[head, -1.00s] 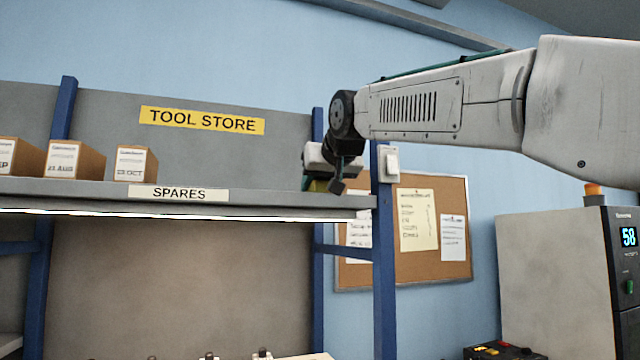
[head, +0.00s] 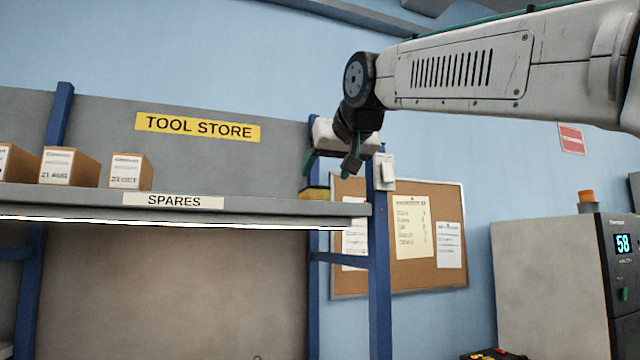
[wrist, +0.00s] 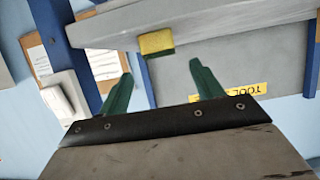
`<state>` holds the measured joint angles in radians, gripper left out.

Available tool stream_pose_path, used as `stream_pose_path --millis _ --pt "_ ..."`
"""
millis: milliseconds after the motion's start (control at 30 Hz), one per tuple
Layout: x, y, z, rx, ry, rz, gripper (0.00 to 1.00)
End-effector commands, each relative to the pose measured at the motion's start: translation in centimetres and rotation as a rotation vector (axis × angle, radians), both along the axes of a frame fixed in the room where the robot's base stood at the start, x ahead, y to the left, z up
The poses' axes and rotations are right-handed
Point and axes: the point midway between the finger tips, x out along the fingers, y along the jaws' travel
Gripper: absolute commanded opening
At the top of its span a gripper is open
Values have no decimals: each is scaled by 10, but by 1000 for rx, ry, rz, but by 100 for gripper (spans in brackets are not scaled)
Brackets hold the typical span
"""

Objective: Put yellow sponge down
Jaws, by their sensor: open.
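The yellow sponge (head: 314,193) with a dark green layer lies on the top shelf (head: 262,206) of the rack, near its right end. It also shows in the wrist view (wrist: 156,43), beyond the fingertips. My gripper (head: 330,168) is open and empty, above and to the right of the sponge. In the wrist view its two green fingers (wrist: 160,70) are spread wide, with a gap between them and the sponge.
Several labelled boxes (head: 125,171) stand on the left part of the shelf. A blue post (head: 379,255) with a white switch box (head: 384,172) is close to my gripper. A corkboard (head: 415,260) hangs behind. The shelf between boxes and sponge is clear.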

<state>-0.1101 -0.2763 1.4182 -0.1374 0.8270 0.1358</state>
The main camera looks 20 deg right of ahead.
Motion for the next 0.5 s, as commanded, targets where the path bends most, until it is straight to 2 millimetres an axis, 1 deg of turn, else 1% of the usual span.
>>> stream_pose_path --millis 33,100,200,333,500 --pt "-9 0 4 0 -2 1 66" --pt "-19 0 8 0 -2 0 66" --pt "-27 0 11 -1 0 0 66" --pt "-33 0 13 -1 0 -1 66" --pt "-33 0 13 -1 1 -1 66"
